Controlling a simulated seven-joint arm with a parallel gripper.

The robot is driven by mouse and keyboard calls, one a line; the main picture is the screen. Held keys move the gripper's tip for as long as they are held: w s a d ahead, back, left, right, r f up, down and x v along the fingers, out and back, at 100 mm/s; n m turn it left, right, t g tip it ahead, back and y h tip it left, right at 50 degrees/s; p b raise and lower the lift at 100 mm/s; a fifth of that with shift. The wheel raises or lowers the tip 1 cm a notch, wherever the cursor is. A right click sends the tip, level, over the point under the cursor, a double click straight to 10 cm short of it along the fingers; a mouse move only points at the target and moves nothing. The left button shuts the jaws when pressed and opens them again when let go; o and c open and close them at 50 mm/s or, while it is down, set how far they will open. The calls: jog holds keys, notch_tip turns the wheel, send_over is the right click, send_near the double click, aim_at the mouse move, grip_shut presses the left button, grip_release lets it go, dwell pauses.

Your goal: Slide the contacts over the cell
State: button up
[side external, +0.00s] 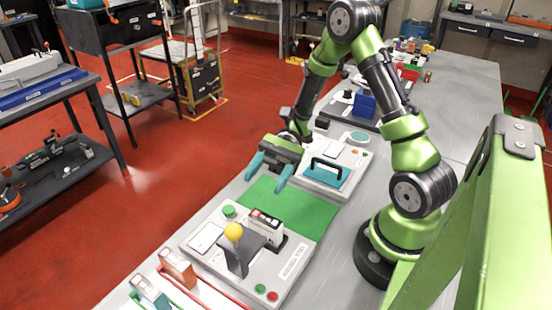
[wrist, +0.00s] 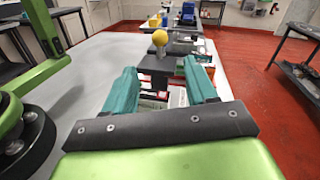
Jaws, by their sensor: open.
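The cell (side external: 265,224), a small upright block with white sides and a dark and red top, stands in the grey tester (side external: 196,262) in the side view. Just left of it is a dark slanted contact piece (side external: 240,252) with a yellow ball knob (side external: 234,232). The cell and contact piece look close together; I cannot tell whether they touch. My gripper (side external: 267,182) is open and empty, above the green mat and behind the tester. In the wrist view, the yellow knob (wrist: 160,38) and dark contact piece (wrist: 157,63) show beyond my teal fingers (wrist: 160,72).
A green mat (side external: 318,212) lies between the tester and a second grey device (side external: 351,158) with a teal handle (side external: 328,172). Two more cells (side external: 176,268) stand at the near left by red and green rails. Coloured bins (side external: 363,105) stand farther back.

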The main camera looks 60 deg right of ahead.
aim_at(234, 230)
jog(key=s+a, duration=0.1)
jog(key=a, duration=0.3)
jog(key=s+a, duration=0.1)
jog(key=a, duration=0.4)
jog(key=s+a, duration=0.1)
jog(key=a, duration=0.4)
jog(key=shift+a, duration=0.15)
grip_shut()
